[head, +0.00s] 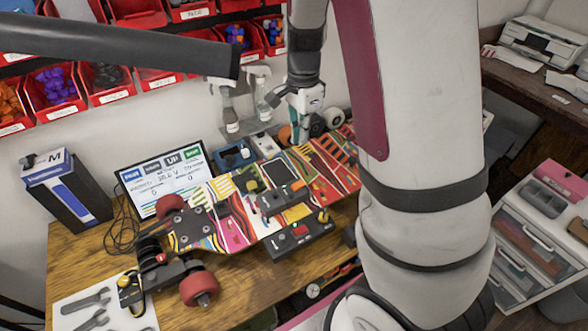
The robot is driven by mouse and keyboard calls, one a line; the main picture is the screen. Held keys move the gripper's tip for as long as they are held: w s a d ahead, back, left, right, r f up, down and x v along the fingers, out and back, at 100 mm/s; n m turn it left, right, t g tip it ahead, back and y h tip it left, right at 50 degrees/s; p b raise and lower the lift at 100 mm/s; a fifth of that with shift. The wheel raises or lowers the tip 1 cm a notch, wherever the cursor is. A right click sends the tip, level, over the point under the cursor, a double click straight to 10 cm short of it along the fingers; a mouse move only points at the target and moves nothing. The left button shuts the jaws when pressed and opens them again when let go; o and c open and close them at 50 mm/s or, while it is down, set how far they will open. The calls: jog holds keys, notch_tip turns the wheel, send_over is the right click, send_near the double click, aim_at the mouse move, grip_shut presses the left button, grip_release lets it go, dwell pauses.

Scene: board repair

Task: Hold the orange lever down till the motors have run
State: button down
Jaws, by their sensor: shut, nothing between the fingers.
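A small orange piece (298,185), which looks like the orange lever, sits on a dark device (278,201) lying on the colourful skateboard deck (231,226). My gripper (300,139) points down behind the deck, up the picture from the orange piece and apart from it. Its fingers are small here and look shut, with nothing seen between them. The motors cannot be clearly made out; red wheels (198,288) sit at the deck's left end.
A screen (163,182) with figures stands behind the deck. Spray bottles (229,115) and blue trays (234,155) are near my gripper. Red bins (52,89) hang on the wall. A blue-black box (68,194) and wrenches (86,301) are at left. My arm hides the bench's right part.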

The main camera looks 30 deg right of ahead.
aim_at(301, 181)
notch_tip(301, 181, down, 14)
jog(key=shift+p, duration=0.6)
jog(key=shift+f, duration=0.1)
dwell(0.5)
